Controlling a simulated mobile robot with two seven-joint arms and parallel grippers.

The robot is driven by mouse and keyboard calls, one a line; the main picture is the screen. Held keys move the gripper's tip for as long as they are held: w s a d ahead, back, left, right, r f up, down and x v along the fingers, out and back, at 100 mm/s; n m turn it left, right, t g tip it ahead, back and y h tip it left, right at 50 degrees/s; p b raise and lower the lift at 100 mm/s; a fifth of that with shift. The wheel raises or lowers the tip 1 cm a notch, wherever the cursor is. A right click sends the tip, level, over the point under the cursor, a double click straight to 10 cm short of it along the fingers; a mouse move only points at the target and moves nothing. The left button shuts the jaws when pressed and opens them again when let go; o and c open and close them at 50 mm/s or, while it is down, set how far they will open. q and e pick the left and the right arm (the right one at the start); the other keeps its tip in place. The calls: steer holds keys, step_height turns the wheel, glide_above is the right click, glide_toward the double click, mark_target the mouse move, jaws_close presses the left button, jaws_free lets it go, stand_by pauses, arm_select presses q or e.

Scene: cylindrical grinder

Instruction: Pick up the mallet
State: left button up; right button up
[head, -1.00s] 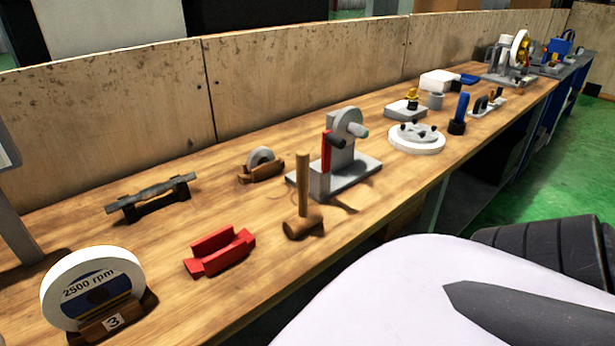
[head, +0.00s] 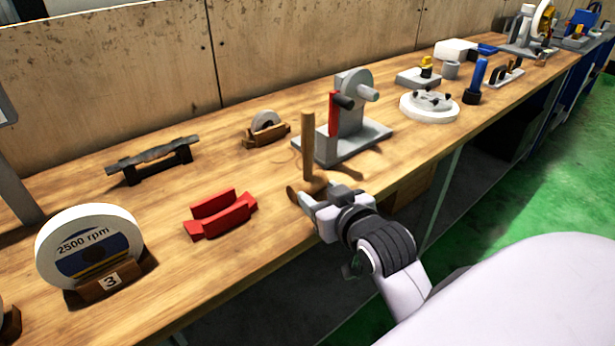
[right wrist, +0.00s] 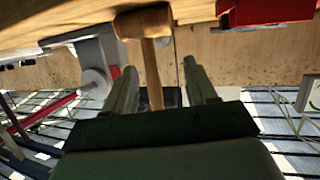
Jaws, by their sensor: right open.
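The wooden mallet (head: 308,150) stands on its head on the bench, its handle pointing up. It also shows in the right wrist view (right wrist: 151,70), upside down, with its handle between the fingers in the picture. My right gripper (head: 312,199) is open at the bench's front edge, beside the mallet's head and low on the handle. It partly hides the head in the head view. The right wrist view shows its two fingers apart (right wrist: 162,85). Whether they touch the mallet I cannot tell. My left gripper is not in view.
A grey stand with a red lever (head: 345,140) is just behind and right of the mallet. A red holder (head: 220,214) lies to its left. A grinding wheel marked 2500 rpm (head: 105,218) stands at the left. A small wheel on a wooden rest (head: 265,130) is behind.

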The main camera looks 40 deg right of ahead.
mark_target(310, 140)
steer(key=w+d+r+t, duration=0.1)
steer(key=r, duration=0.1)
steer(key=w+r+m+t+h, duration=0.1)
steer(key=r, duration=0.1)
steer(key=w+d+r+t, duration=0.1)
steer(key=r, duration=0.2)
steer(key=shift+w+d+h, duration=0.35)
steer(key=shift+h, duration=0.05)
steer(key=shift+w+d, duration=0.2)
steer(key=shift+w, duration=0.5)
steer(key=shift+a+f+p+x, duration=0.1)
steer(key=shift+p+x, duration=0.05)
steer(key=shift+x, duration=0.75)
steer(key=shift+a+f+p+x, duration=0.1)
steer(key=shift+f+x, duration=0.05)
steer(key=shift+x, duration=0.75)
steer(key=shift+a+f+p+x, duration=0.1)
steer(key=shift+p+x, duration=0.05)
steer(key=shift+x, duration=0.7)
jaws_close()
